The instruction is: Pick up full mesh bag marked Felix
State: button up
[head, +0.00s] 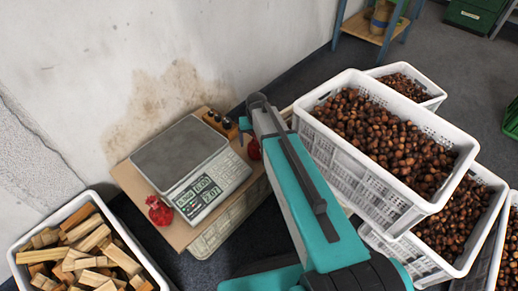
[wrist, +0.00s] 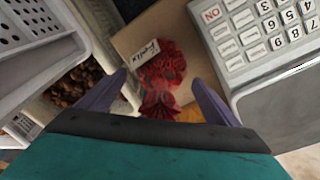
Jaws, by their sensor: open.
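A full red mesh bag (wrist: 165,70) with a white tag reading Felix (wrist: 143,53) lies on a brown board in the wrist view. My gripper (wrist: 160,78) is open, with its two purple fingers on either side of the bag. The fingers look apart from the bag; their height over it is hard to judge. In the head view the bag (head: 254,149) shows only in part, right of the scale, with my arm covering the rest. Another red mesh bag (head: 160,210) sits left of the scale; its marking cannot be read.
A scale (head: 198,168) with a keypad stands close beside the Felix bag. White crates of chestnuts (head: 322,132) stand on the other side. A small wooden holder (head: 217,122) is behind the scale. A crate of wood pieces (head: 22,268) is at front left, a wall behind.

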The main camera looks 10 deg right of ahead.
jog(key=shift+c, duration=0.4)
jog(key=c, duration=1.7)
jog(key=shift+r, duration=0.2)
jog(key=shift+r, duration=0.6)
notch_tip(320, 180, up, 2)
jog(key=shift+r+p, duration=0.15)
jog(key=shift+p, duration=0.35)
jog(key=s+r+p, duration=0.1)
jog(key=s+p, duration=0.5)
jog(key=s, duration=0.7)
jog(key=shift+s+r+p, duration=0.2)
jog(key=shift+s+p, duration=0.2)
